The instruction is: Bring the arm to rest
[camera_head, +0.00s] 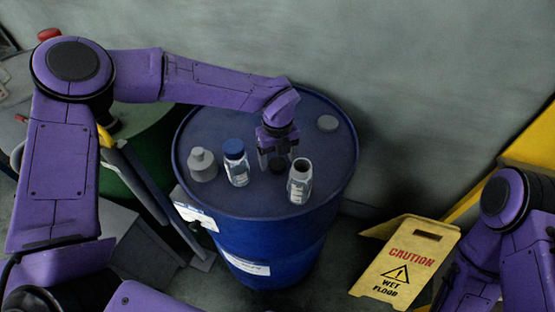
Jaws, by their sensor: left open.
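My left gripper (278,163) points down over the top of the blue drum (318,208), with its fingers apart. A small dark round cap (278,166) lies on the drum top at the fingertips; I cannot tell whether they touch it. An uncapped clear bottle (299,184) stands upright just right of the gripper. A clear bottle with a blue cap (236,163) stands upright to its left. A grey bottle (203,167) stands farther left. My left arm reaches in from the left. My right arm shows at the right edge, its gripper out of the picture.
A grey disc (327,123) is on the drum top at the back right. A yellow wet floor sign (407,260) stands on the floor right of the drum. A green drum (150,165) stands at left. The grey wall (420,80) is close behind.

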